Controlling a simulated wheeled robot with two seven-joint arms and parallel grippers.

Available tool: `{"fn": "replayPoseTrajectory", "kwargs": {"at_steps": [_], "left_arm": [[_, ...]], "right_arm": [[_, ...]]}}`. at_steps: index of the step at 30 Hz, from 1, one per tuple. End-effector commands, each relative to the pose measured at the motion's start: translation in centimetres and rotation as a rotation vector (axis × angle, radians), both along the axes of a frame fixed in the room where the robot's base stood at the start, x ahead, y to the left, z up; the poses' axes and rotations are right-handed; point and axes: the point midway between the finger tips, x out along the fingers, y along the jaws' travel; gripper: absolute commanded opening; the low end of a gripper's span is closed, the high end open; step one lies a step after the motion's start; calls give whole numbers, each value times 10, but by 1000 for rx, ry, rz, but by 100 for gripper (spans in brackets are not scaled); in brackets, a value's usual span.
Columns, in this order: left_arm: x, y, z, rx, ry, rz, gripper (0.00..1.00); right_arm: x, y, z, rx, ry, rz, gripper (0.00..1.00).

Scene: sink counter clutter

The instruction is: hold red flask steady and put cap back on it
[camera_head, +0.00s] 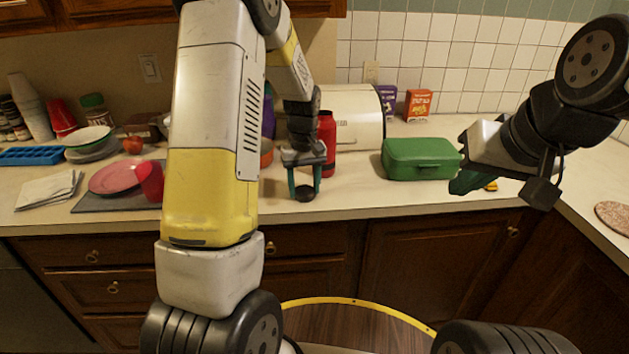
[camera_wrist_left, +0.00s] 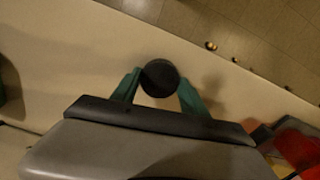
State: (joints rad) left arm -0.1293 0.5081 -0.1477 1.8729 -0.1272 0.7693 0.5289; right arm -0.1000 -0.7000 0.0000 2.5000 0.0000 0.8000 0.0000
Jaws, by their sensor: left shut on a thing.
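The red flask (camera_head: 328,140) stands upright on the counter, just behind and right of my left gripper and partly hidden by it. The cap also shows between the fingertips in the left wrist view (camera_wrist_left: 160,78). My right gripper (camera_head: 466,184) is at the right, by the green box, apart from the flask; its finger gap is unclear.
A green box (camera_head: 420,160) stands right of the flask, with a cream bread bin (camera_head: 358,118) behind. A red cup (camera_head: 150,181) and a pink plate (camera_head: 115,177) are at the left. The counter's front edge is close to my left gripper. Clear counter lies between flask and green box.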

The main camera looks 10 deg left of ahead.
Motion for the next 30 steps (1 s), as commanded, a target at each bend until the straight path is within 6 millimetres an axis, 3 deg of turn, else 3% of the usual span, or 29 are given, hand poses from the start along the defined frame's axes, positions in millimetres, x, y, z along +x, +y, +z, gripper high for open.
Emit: {"fn": "replayPoseTrajectory", "kwargs": {"at_steps": [11,19,30], "left_arm": [[1,0,5,0,-2,0,14],[1,0,36,0,-4,0,14],[-77,-49,44,-1,0,-6,14]], "right_arm": [[0,0,0,0,0,0,0],[0,0,0,0,0,0,0],[0,0,0,0,0,0,0]]}}
